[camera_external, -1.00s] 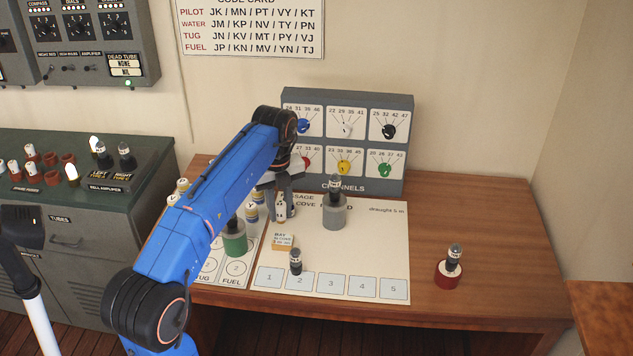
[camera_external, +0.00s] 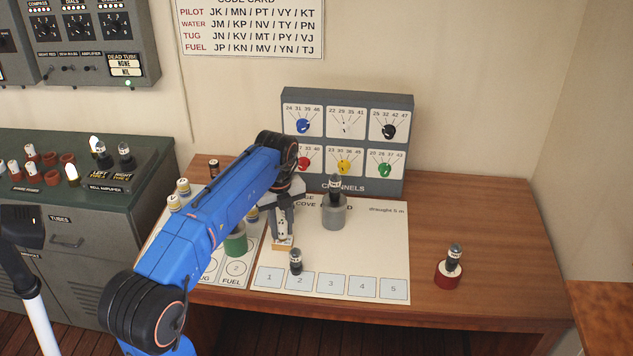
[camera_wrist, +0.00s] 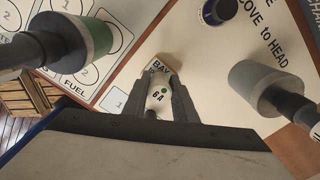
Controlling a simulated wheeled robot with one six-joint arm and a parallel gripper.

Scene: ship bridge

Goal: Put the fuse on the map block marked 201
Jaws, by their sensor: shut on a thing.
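My gripper (camera_external: 284,232) is shut on a white fuse (camera_wrist: 158,95) marked 6A with a green dot. In the external view the fuse (camera_external: 282,222) is upright between my fingers. The small tan map block (camera_external: 283,246) lies on the white chart just below my fingertips. In the wrist view the block (camera_wrist: 160,64) shows the letters BAY behind the fuse's far end. The fuse is over the block or touching it; I cannot tell which. My gripper hides most of the block's label, and no 201 can be read.
A green cylinder (camera_external: 236,245) stands left of my gripper and a grey cylinder (camera_external: 333,214) with a dark top stands right. A small dark piece (camera_external: 296,262) stands in front, near numbered squares. A red-based piece (camera_external: 449,274) is far right. The channels panel (camera_external: 348,185) is behind.

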